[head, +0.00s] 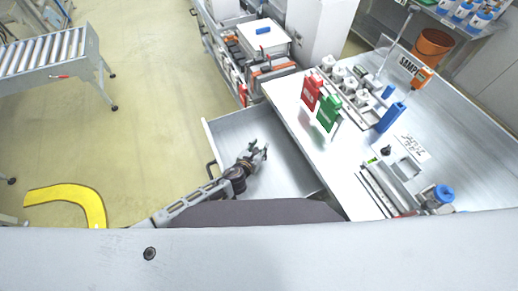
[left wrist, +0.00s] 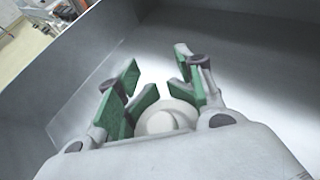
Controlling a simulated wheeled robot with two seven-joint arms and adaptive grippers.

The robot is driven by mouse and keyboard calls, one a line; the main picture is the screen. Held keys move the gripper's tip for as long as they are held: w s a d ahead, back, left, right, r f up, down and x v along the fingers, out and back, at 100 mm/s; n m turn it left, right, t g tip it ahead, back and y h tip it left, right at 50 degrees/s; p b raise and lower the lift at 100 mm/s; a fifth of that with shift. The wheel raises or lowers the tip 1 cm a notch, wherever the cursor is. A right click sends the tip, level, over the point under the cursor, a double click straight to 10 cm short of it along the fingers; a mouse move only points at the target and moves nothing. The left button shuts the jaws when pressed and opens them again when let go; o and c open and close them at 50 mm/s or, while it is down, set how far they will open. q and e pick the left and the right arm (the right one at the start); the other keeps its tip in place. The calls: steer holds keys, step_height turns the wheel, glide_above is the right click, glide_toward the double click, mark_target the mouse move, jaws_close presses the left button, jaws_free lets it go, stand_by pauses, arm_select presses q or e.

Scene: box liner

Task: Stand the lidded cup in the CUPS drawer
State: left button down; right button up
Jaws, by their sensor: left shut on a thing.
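The open drawer (head: 285,165), with bare grey metal walls, stands pulled out at the left of the workbench. No CUPS label can be read on it. My left gripper (head: 259,151) reaches over the drawer, near its middle. In the left wrist view, its green-padded fingers (left wrist: 157,82) are closed around a pale, round-topped thing, which looks like the lidded cup (left wrist: 168,117). Most of the cup is hidden by the fingers and the gripper body. I cannot tell whether its base touches the drawer floor (left wrist: 245,75). My right gripper is not in view.
The bench (head: 335,165) holds a red sign (head: 311,92), a green sign (head: 328,113), a rack of white containers (head: 345,87) and a blue-lidded jar (head: 441,195). A white-topped cart (head: 262,38) stands behind the drawer. The drawer floor around the gripper looks clear.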

arm_select(q)
steer(key=shift+f, duration=0.2)
steer(key=c, duration=0.7)
jaws_free()
steer(key=shift+r, duration=0.1)
steer(key=shift+v, duration=5.95)
